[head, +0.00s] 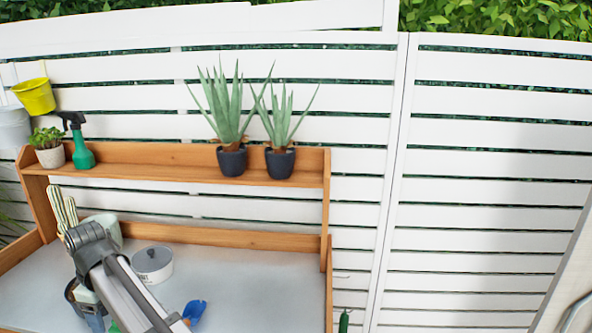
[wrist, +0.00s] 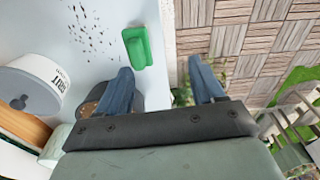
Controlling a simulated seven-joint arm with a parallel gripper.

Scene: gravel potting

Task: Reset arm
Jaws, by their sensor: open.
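My gripper (wrist: 160,66) is open, with its two fingers apart and nothing between them. In the wrist view it is over the edge of the grey tabletop (wrist: 122,14), one finger over the table side and the other over the paving. In the head view my arm hides most of the gripper (head: 88,303) at the lower left of the bench. A dark pot with a brown top (wrist: 92,108) is partly hidden behind the left finger. A green block-like object (wrist: 145,48) lies near the table edge, beyond the fingertips.
A white labelled container (head: 152,266) stands on the bench, with a blue scoop (head: 195,312) nearer the front. Dark specks (wrist: 88,35) lie scattered on the tabletop. The wooden shelf (head: 130,155) behind holds two aloe pots, a green spray bottle (head: 82,152) and a small plant.

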